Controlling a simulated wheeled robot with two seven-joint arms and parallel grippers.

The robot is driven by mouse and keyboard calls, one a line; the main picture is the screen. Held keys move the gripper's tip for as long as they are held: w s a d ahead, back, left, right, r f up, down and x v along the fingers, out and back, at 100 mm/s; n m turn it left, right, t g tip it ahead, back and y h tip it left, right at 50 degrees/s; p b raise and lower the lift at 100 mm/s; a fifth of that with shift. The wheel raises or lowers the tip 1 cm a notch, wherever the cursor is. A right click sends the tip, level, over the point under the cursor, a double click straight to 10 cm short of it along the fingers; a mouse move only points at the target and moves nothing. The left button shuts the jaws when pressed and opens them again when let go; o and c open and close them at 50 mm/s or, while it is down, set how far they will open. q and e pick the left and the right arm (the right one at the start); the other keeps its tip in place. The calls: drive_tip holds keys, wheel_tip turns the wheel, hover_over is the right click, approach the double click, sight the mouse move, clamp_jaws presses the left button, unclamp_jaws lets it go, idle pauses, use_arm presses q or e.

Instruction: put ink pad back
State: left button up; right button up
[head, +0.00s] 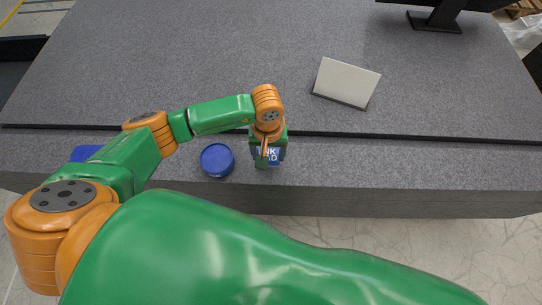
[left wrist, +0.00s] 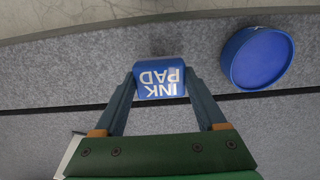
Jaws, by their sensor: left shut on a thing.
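The ink pad (left wrist: 160,78) is a small blue block with the white words "INK PAD" on it, upside down in the left wrist view. In the head view the ink pad (head: 272,156) shows partly below my left gripper (head: 267,160), near the front edge of the grey surface. The left wrist view shows my left gripper (left wrist: 160,90) shut on the ink pad, one finger on each side. Whether the pad touches the surface is hard to tell. My right gripper is not in either view.
A round blue container (head: 217,160) stands left of the ink pad; it also shows in the left wrist view (left wrist: 257,58). A blue item (head: 85,153) lies partly behind my arm. A white panel (head: 346,82) stands farther back, near a monitor stand (head: 434,21).

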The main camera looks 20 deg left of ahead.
sight(270, 154)
use_arm(q)
drive_tip(key=shift+w+d+f+p, duration=0.1)
drive_tip(key=shift+f+p, duration=0.05)
drive_tip(key=shift+f, duration=0.85)
drive_tip(key=shift+w+d+f+p, duration=0.1)
drive_tip(key=shift+f+p, duration=0.05)
drive_tip(key=shift+f, duration=0.8)
drive_tip(key=shift+f+b, duration=0.2)
drive_tip(key=shift+b, duration=0.1)
drive_tip(key=o, duration=1.5)
drive_tip(key=shift+c, duration=0.2)
drive_tip(key=shift+r+p, duration=0.45)
wheel_tip(270, 154, up, 12)
drive_tip(key=shift+f+b, duration=0.2)
drive_tip(key=shift+b, duration=0.3)
